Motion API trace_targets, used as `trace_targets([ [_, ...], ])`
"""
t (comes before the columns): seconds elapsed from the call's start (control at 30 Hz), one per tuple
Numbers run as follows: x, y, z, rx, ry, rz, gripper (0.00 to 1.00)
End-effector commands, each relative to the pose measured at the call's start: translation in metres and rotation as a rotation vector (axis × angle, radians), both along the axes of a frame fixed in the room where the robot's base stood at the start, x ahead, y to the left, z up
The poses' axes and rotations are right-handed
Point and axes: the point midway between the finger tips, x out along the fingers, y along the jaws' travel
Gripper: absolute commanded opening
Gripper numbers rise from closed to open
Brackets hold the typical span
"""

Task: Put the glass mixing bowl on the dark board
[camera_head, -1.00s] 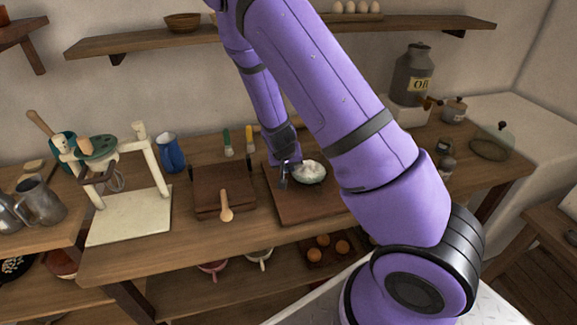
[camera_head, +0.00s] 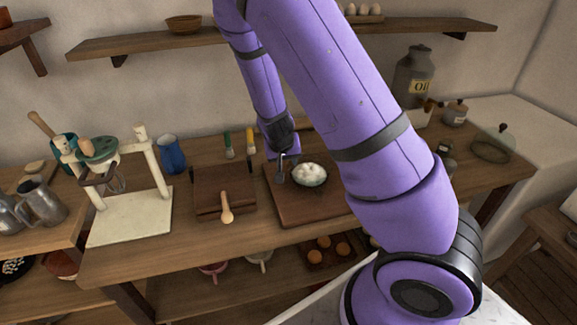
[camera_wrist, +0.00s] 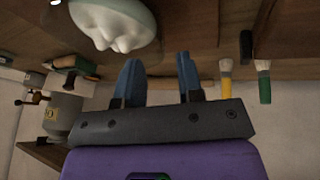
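The glass mixing bowl (camera_head: 309,175) stands upright on the dark board (camera_head: 300,209), with a white heap inside it. In the wrist view the bowl (camera_wrist: 118,24) shows at the top left, apart from my fingers. My gripper (camera_head: 281,172) is just left of the bowl, over the board's back left part. In the wrist view the two blue fingers of my gripper (camera_wrist: 160,75) are spread with nothing between them. My arm hides the right part of the board.
A wooden box (camera_head: 222,186) with a wooden spoon (camera_head: 226,207) stands left of the board. A white-framed stand mixer (camera_head: 125,190) is at the left. A shelf (camera_head: 200,41) hangs above.

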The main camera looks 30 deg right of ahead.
Motion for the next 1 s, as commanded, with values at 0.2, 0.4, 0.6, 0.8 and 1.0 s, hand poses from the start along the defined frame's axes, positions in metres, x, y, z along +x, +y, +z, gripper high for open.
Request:
trace_targets([
  [0.2, -0.008, 0.013, 0.032, 0.001, -0.003, 0.002, 0.34],
  [0.4, -0.013, 0.019, 0.051, 0.0, -0.002, 0.001, 0.34],
  [0.6, -0.016, 0.022, 0.06, 0.002, -0.001, -0.001, 0.34],
  [0.8, -0.024, 0.027, 0.075, 0.059, 0.009, 0.006, 0.34],
  [1.0, -0.045, 0.039, 0.114, 0.188, 0.025, 0.05, 0.34],
])
